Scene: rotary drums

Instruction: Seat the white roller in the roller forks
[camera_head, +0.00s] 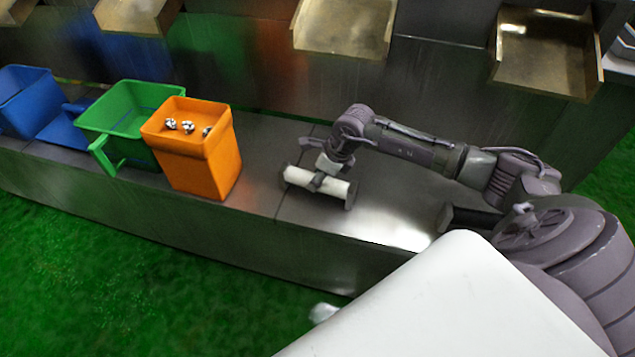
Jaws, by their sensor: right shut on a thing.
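The white roller (299,176) lies roughly level, low over the grey metal counter, right of the orange bin. My right gripper (322,182) reaches down from above and is shut around the roller's middle, which its fingers partly hide. Dark upright pieces, which look like the roller forks (350,196), stand at both ends of the roller. The roller lies between them. I cannot tell from this distance whether its ends rest in the fork slots or sit just above them. My left gripper is not in view.
An orange bin (205,165) with several small silvery pieces, a green bin (130,95) and blue bins (30,105) stand along the counter (262,150) to the left. Brass-coloured chutes (345,25) jut out above. A dark object (468,218) lies beneath my right arm.

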